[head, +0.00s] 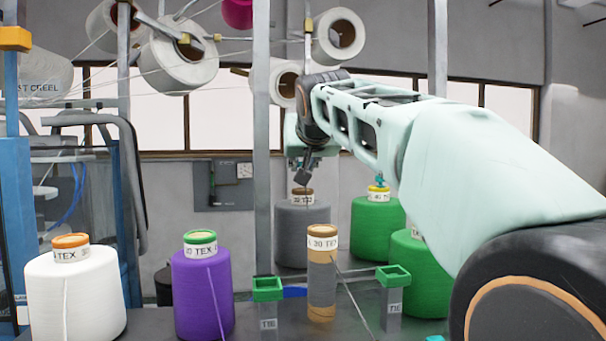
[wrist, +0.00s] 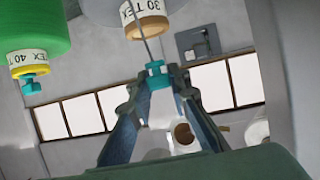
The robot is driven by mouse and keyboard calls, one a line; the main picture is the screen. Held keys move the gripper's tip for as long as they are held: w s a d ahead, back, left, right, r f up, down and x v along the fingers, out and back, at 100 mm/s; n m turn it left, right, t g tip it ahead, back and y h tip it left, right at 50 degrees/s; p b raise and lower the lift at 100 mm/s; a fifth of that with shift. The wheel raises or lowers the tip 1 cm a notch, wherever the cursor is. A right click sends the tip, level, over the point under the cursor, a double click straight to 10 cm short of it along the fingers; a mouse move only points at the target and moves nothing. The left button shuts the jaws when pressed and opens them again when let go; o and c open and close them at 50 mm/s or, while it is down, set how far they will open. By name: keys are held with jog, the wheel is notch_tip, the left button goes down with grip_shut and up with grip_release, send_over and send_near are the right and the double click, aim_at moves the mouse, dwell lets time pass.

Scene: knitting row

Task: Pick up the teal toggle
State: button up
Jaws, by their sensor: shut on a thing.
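My gripper (head: 303,172) is raised above the grey cone with the brown ring. In the wrist view the fingertips (wrist: 158,76) are closed on a small teal toggle (wrist: 157,72), which shows between them. The held toggle is hard to make out in the head view. Another teal toggle (wrist: 32,88) sits at the yellow-ringed end of a green cone, apart from my gripper; it also shows in the head view (head: 378,180).
The grey cone (head: 303,232) is below my gripper, with the green cone (head: 375,225) to its right. White (head: 75,298) and purple (head: 203,298) cones and a brown-topped tube (head: 321,285) stand nearer. A grey post (head: 262,140) rises left of my gripper.

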jog(key=s+d+r+p, duration=0.1)
jog(key=s+d+r, duration=0.6)
jog(key=d+r, duration=0.2)
jog(key=d, duration=0.2)
jog(key=shift+s+d+r, duration=0.25)
jog(key=shift+s+d, duration=0.05)
jog(key=shift+s, duration=0.05)
